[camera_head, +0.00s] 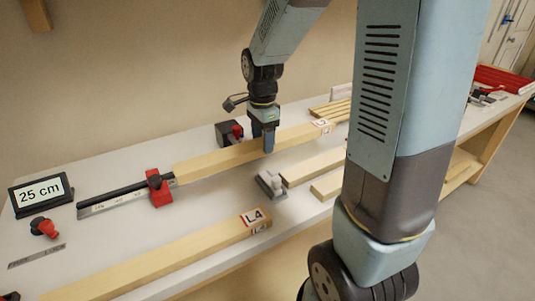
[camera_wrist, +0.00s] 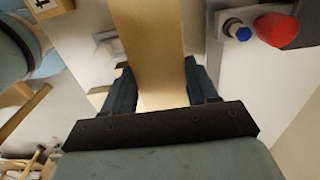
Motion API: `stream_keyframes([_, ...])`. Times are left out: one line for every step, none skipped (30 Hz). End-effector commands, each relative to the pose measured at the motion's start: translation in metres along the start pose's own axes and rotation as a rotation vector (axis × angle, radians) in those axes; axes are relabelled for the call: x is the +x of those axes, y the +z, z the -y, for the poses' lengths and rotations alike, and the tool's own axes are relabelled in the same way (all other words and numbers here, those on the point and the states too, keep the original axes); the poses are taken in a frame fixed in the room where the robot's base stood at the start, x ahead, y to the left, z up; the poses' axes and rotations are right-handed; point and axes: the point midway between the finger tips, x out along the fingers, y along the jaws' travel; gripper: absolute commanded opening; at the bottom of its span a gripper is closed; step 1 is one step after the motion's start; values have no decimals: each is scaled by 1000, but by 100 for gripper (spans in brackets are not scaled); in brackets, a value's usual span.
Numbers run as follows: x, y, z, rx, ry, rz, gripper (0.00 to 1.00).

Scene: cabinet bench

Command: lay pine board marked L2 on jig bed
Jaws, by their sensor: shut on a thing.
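My gripper (camera_head: 268,143) is shut on a long pale pine board (camera_head: 215,158), with its fingers on either side of the board's middle part. The board's right end carries a white label with a mark too small to read surely. In the wrist view the board (camera_wrist: 148,45) runs lengthwise between the two fingers (camera_wrist: 157,90). Its left end is close to a red stop (camera_head: 156,187) on a dark rail with a metal scale (camera_head: 110,203). The jig bed is largely hidden by the board, and I cannot tell whether the board touches it.
A board marked L4 (camera_head: 180,257) lies along the front. Shorter boards (camera_head: 314,166) lie right of a grey clamp-like block (camera_head: 271,184). A red knob (camera_head: 238,131) and black block (camera_head: 226,134) stand behind the held board. A "25 cm" display (camera_head: 40,193) stands left.

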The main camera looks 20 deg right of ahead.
Motion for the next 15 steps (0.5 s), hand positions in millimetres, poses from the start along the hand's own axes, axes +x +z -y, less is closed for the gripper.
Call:
stream_keyframes([5,-5,6,2,3,0,10])
stream_keyframes([10,-6,8,1,5,1,10])
stream_keyframes([15,-8,12,1,3,0,10])
stream_keyframes([20,-10,15,1,4,1,10])
stream_keyframes([23,-12,17,1,4,1,10])
stream_keyframes([28,-14,21,1,3,0,10])
stream_keyframes([32,-16,24,1,3,0,10])
stream_keyframes([36,-18,26,2,3,0,10])
stream_keyframes([40,-20,29,2,2,0,10])
stream_keyframes([43,-22,31,2,2,0,10])
stream_keyframes([46,-23,33,2,2,0,10])
stream_keyframes([48,-24,35,2,2,0,10])
stream_keyframes([50,-25,36,2,2,0,10])
stream_keyframes([52,-26,38,1,2,0,10])
stream_keyframes([54,-26,39,1,1,0,10])
